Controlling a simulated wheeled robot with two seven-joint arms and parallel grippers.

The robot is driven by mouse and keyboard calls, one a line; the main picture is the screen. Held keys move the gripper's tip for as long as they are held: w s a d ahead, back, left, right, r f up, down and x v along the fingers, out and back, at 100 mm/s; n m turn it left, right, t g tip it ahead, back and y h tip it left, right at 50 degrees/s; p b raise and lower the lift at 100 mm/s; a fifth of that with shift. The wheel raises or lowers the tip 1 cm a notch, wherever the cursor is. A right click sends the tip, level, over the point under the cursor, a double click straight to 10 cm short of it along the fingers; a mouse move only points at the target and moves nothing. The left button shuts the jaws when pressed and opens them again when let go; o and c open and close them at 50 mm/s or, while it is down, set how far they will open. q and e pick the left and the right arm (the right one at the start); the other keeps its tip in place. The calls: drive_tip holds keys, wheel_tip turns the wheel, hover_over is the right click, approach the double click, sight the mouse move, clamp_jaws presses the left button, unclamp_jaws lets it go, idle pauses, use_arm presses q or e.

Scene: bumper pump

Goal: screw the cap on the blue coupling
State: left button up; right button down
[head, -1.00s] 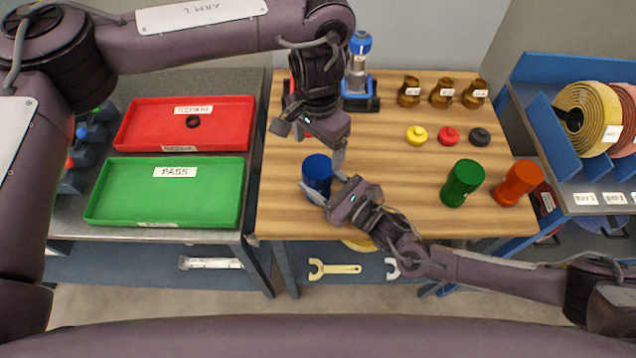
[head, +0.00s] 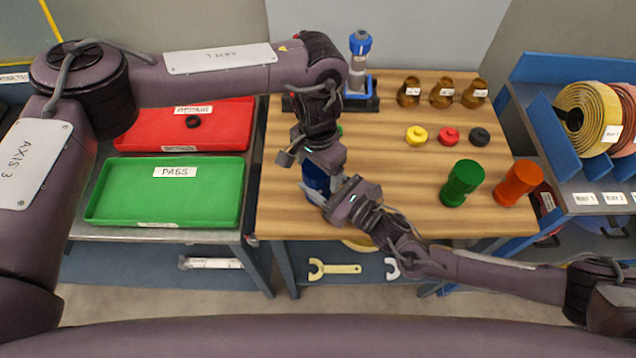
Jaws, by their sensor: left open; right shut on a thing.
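The blue coupling (head: 316,182) stands upright near the front left of the wooden table. My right gripper (head: 325,198) is shut on its side from the right. My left gripper (head: 321,168) is open, pointing down just over the coupling's top. It hides that top, and its fingertips are hard to make out, so I cannot tell whether it touches or whether a cap sits there. A yellow cap (head: 417,135), a red cap (head: 448,136) and a black cap (head: 480,136) lie in a row on the table.
A green coupling (head: 462,184) and an orange coupling (head: 519,184) stand at the right. Several brown fittings (head: 441,93) and a blue-and-silver device (head: 359,65) are at the back. Red (head: 236,141) and green (head: 166,213) trays lie left. A small green patch shows behind my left gripper.

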use_arm(q)
drive_tip(key=c, duration=1)
drive_tip(key=shift+m, duration=1.6)
drive_tip(key=o, duration=1.1)
drive_tip(key=shift+r, duration=2.25)
drive_tip(key=shift+c, duration=0.5)
